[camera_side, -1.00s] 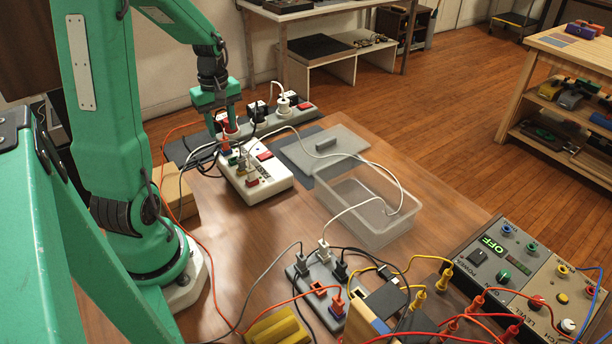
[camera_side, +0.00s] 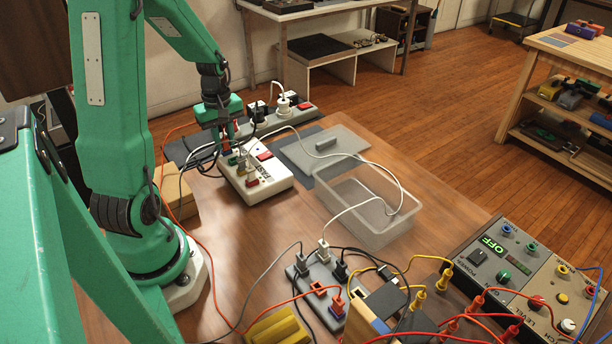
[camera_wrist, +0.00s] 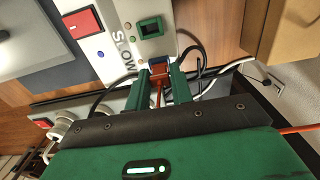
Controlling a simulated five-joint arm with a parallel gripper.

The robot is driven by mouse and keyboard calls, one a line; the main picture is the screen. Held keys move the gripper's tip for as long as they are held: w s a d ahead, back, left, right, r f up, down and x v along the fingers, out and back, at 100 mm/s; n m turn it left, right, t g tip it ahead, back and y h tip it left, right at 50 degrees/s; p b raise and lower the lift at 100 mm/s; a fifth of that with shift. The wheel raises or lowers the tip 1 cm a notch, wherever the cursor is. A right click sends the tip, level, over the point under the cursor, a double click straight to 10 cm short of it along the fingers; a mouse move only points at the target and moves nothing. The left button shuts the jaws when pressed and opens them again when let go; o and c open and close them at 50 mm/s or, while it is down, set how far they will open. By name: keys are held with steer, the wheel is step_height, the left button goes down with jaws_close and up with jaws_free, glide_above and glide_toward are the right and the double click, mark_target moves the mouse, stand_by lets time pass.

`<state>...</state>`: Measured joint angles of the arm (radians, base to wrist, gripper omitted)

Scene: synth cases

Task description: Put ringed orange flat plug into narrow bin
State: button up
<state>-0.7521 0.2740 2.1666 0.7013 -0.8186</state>
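An orange plug (camera_side: 226,148) stands at the far left end of the white power block (camera_side: 272,184). The wrist view shows this plug (camera_wrist: 160,69) with a dark blue part and an orange cord running back between my fingers. My gripper (camera_side: 225,142) is lowered over it, and its two green fingers (camera_wrist: 161,88) close in on the plug's two sides. The plug appears seated in the block; its contacts are hidden. A clear, empty-looking bin (camera_side: 350,222) stands on the table right of the block, with a white cord across it.
Several other plugs and cords crowd the white block. Behind it is a grey strip (camera_side: 310,112) with white and black plugs. In front, a grey strip (camera_side: 312,290) holds another orange plug (camera_side: 337,306). A control panel (camera_side: 520,270) stands front right.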

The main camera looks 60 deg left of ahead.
jaws_close()
steer(key=shift+r, duration=1.9)
steer(key=shift+w, duration=0.1)
steer(key=w+d+r+m, duration=0.3)
steer(key=w+d+m, duration=0.2)
steer(key=w+d, duration=0.65)
steer(key=w+d+r+m, duration=0.1)
steer(key=w+d+m, duration=0.1)
steer(key=d, duration=0.6)
steer(key=w+d+r+m, duration=0.1)
steer(key=w+d, duration=0.3)
steer(key=d, duration=0.5)
steer(key=shift+w+m, duration=0.4)
steer(key=shift+m, duration=0.1)
